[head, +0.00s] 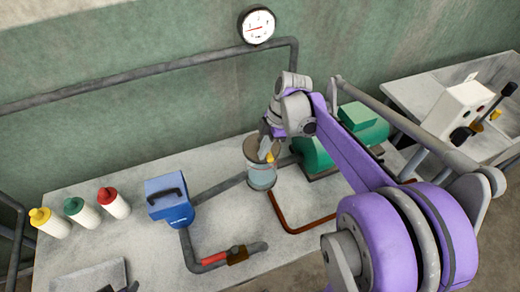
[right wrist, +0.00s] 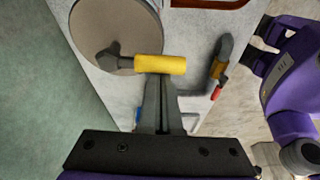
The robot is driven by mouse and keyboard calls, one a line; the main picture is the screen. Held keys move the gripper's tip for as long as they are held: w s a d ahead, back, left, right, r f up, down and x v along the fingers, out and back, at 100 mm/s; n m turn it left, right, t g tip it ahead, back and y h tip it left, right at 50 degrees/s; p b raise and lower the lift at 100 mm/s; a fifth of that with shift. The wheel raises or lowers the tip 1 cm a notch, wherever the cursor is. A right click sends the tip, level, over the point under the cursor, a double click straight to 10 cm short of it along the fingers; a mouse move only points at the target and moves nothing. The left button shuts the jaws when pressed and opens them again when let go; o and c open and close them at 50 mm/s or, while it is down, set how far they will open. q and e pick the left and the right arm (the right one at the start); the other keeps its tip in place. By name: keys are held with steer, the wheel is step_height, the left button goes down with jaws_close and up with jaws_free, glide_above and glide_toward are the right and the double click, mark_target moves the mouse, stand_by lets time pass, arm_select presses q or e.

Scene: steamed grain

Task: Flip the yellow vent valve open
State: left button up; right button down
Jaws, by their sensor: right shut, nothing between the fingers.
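The yellow vent valve handle (right wrist: 160,64) lies level across the rim of the round lid (right wrist: 110,30) in the right wrist view, on a grey stem. In the head view my right gripper (head: 267,135) hangs just above the vessel. My left gripper is not in view.
A green tank (head: 316,150) stands right of the vessel. A blue box (head: 170,200) and three bottles (head: 76,209) stand to the left. A red-handled pipe valve (head: 217,258) lies near the front. A dial gauge (head: 257,25) hangs on the wall.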

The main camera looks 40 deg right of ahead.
steer(key=shift+s+d, duration=0.1)
steer(key=shift+d, duration=0.1)
steer(key=shift+a, duration=0.1)
stand_by(0.4)
step_height(320, 180, up, 9)
steer(key=shift+a, duration=0.35)
stand_by(0.4)
steer(key=shift+f, duration=0.1)
steer(key=s+a+f+m+t+h, duration=0.3)
steer(key=s+a+f+m+t, duration=0.1)
steer(key=s+a+f+m, duration=0.8)
steer(key=shift+s+f+m, duration=0.3)
steer(key=shift+s+m, duration=0.1)
steer(key=shift+m, duration=0.8)
